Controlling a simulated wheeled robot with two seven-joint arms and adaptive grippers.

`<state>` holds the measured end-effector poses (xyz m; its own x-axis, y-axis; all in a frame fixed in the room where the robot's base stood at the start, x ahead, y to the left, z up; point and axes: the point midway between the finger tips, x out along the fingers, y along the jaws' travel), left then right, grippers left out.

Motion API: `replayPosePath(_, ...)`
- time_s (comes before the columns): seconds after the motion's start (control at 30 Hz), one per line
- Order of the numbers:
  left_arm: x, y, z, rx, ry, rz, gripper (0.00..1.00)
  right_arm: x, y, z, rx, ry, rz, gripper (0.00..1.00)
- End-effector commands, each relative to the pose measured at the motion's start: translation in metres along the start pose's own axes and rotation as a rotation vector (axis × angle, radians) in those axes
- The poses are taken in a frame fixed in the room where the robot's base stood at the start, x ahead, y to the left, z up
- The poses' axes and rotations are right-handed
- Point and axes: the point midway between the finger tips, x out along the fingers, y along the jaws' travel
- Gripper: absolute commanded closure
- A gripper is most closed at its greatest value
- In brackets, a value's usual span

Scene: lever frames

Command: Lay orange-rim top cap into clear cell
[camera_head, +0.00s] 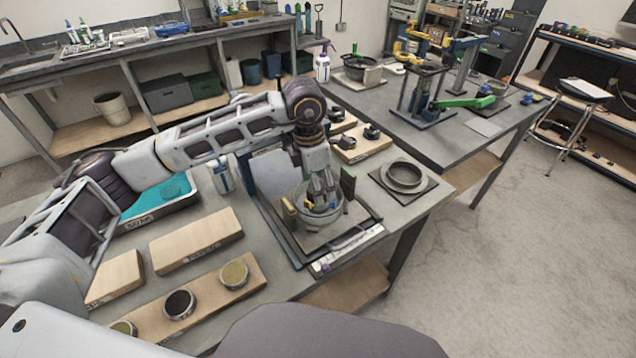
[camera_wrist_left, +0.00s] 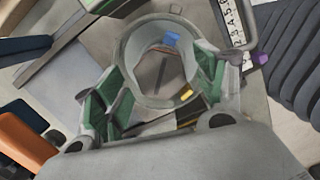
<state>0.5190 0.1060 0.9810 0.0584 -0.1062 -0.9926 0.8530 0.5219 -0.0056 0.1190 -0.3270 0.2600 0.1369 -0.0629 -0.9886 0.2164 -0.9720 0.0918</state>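The clear cell (camera_head: 321,227) looks like a greyish round cup on a dark square base at the middle table. It also shows in the left wrist view as a pale ring (camera_wrist_left: 128,48), with a blue bit, a yellow bit and a thin reddish line within its outline. My left gripper (camera_head: 322,194) points down at the cell's mouth. In the wrist view its green-padded fingers (camera_wrist_left: 163,88) are spread apart at opposite sides of the ring, with no separate cap clear between them. I cannot make out an orange-rim cap for certain. My right gripper is not in view.
A wooden board (camera_head: 207,292) with several round dishes lies front left, beside a bare wooden block (camera_head: 196,241). A grey ring on a dark plate (camera_head: 404,177) stands right of the cell. A teal tray (camera_head: 160,202) is at left. A bench with a green-handled lever (camera_head: 465,102) stands behind.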

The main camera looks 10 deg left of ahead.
Motion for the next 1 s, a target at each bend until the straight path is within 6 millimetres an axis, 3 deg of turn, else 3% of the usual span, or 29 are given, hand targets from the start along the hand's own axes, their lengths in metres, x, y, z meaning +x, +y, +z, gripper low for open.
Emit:
replayPosePath(0.33, 0.0, 0.0, 0.0, 0.0, 0.001, -0.001, 0.27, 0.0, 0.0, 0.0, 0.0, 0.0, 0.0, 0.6)
replayPosePath(0.53, -0.01, 0.0, 0.0, 0.0, 0.0, 0.0, 0.27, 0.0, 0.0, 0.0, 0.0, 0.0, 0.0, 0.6)
replayPosePath(1.0, -0.073, 0.0, 0.001, 0.0, -0.001, 0.001, 0.27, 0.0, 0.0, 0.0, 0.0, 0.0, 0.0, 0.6)
